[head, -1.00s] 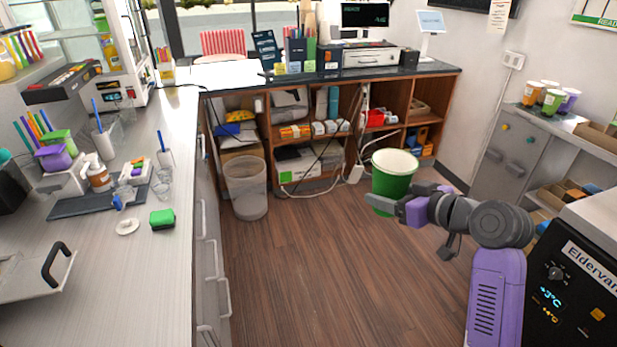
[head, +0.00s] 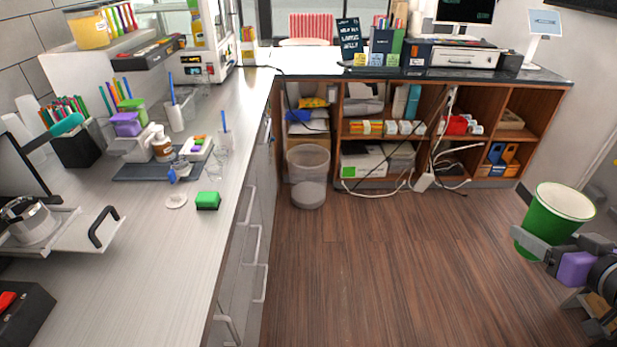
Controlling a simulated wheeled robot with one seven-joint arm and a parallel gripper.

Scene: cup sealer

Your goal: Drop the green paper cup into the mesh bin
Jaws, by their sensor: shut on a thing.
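The green paper cup (head: 551,222) with a white rim is at the right side of the head view, upright and slightly tilted. My gripper (head: 540,245) is shut on the cup's lower part and holds it above the floor. Part of the gripper is hidden by the cup and cut by the picture's right edge. The mesh bin (head: 308,165) is a pale, see-through round bin on the floor, left of the cup and farther away, in front of the wooden shelving. A light grey round shape shows at its lower part.
A long counter (head: 150,250) with drawers runs along the left. Wooden shelves (head: 420,125) with boxes stand behind the bin, and loose cables hang and lie near them (head: 385,192). The wooden floor (head: 390,270) between the cup and the bin is clear.

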